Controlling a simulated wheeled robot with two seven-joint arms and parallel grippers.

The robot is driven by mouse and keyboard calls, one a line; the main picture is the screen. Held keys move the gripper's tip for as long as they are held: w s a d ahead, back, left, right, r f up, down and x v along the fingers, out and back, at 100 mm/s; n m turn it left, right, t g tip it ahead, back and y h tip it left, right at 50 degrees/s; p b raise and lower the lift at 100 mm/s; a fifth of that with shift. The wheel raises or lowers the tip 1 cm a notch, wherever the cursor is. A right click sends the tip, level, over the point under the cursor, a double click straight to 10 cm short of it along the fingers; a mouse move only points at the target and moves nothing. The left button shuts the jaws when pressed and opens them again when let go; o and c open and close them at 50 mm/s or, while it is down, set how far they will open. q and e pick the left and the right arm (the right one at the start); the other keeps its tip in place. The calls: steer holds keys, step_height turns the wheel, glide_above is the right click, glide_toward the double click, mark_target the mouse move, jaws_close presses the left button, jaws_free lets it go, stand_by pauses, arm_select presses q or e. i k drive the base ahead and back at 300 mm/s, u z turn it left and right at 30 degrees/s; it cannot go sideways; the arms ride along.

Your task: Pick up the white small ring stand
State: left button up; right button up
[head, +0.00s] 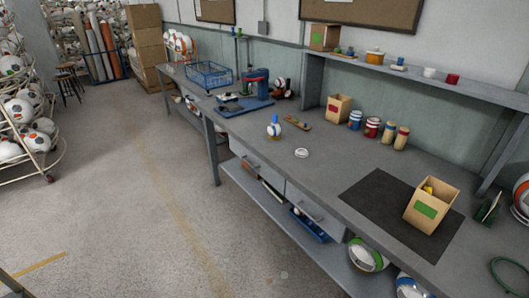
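A small white ring stand (301,153) lies flat on the grey workbench (330,170), near its front edge. It is empty, and clear bench surface surrounds it. Neither of my grippers shows in the head view.
A dark mat (375,205) with a cardboard box (430,206) lies to the right. A blue press (256,87) stands farther left.

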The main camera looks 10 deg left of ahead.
mark_target(300, 152)
steer(key=u, duration=0.45)
steer(key=k, duration=0.5)
steer(key=u, duration=0.7)
steer(key=i, duration=1.05)
steer(key=z, duration=1.25)
steer(key=i, duration=0.6)
steer(key=z, duration=0.6)
